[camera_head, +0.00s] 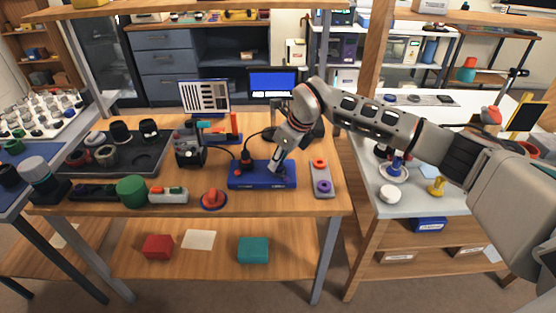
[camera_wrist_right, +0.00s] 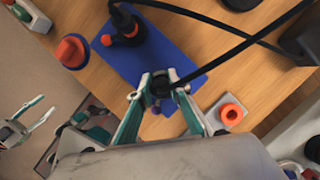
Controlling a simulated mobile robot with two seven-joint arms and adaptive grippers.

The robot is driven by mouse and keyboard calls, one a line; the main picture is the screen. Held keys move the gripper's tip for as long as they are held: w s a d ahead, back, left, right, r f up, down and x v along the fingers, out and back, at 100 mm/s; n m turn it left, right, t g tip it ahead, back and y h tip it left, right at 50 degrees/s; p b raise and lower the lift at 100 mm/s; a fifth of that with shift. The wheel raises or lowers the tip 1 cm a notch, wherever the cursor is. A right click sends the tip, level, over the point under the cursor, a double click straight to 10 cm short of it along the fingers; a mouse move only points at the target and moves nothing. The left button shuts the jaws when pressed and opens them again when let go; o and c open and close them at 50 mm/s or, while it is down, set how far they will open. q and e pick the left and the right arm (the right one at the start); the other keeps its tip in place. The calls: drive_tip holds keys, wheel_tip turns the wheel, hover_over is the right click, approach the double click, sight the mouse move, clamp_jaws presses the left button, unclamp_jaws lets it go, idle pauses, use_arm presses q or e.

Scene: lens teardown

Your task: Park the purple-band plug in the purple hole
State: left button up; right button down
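The purple-band plug (camera_wrist_right: 160,87) is a dark plug with a black cable; a purple patch shows at it in the right wrist view. My right gripper (camera_head: 277,163) is over the right part of the blue board (camera_head: 245,181). In the right wrist view its fingertips (camera_wrist_right: 160,80) are close together on either side of the plug and look shut on it. Whether the plug still sits in the board is hidden. The grey plate (camera_head: 321,194) right of the board has an orange ring and a purple hole (camera_head: 323,186), which looks empty.
An orange-band plug (camera_head: 246,166) stands on the board's left part, with its cable running back. A red button (camera_head: 213,199) is at the front left of the board. A monitor (camera_head: 272,84) stands behind. The board and the plate have bare wood between them.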

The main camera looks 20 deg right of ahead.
drive_tip(key=shift+r+p, duration=0.65)
drive_tip(key=shift+r, duration=0.15)
idle(1.1)
drive_tip(key=shift+r, duration=0.1)
drive_tip(key=shift+r+p, duration=1.6)
drive_tip(key=shift+r, duration=0.55)
drive_tip(key=shift+s, duration=0.15)
